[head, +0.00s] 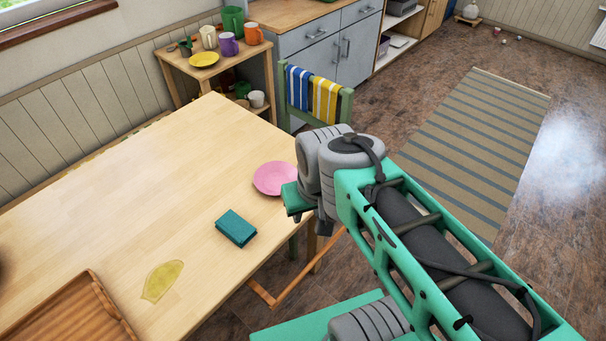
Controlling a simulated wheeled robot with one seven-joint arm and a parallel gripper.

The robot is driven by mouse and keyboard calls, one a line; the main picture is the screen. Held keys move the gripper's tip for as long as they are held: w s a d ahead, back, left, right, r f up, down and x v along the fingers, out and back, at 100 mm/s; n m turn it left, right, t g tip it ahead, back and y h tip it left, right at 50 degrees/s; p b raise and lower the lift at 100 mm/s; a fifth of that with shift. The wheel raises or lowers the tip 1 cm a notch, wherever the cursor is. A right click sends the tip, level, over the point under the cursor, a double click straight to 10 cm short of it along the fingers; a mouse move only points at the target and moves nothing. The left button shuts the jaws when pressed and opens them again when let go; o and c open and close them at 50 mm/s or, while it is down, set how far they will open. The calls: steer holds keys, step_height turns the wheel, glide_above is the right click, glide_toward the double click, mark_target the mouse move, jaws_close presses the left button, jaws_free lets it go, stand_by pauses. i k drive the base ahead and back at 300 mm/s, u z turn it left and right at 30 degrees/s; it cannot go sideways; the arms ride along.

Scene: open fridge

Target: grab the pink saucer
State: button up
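The pink saucer (271,178) lies flat near the right edge of the wooden table. My arm comes in from the lower right, and its end, with my gripper (298,200), is just to the right of the saucer. It looks raised by the table edge. My gripper is mostly hidden behind the wrist, so its fingers cannot be made out clearly. Nothing is seen held in it. The saucer's right rim is close to the arm's end in the picture; I cannot tell whether they touch.
A teal sponge (236,228) lies on the table (130,180) below the saucer. A yellow spill (162,280) and a wooden tray (65,312) are nearer. A chair with striped towels (312,92) stands beyond. A side table holds cups and a yellow saucer (204,59). The table's left half is clear.

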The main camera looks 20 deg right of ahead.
mark_target(268, 178)
steer(key=u, duration=3.5)
steer(key=k, duration=0.95)
steer(key=z, duration=0.4)
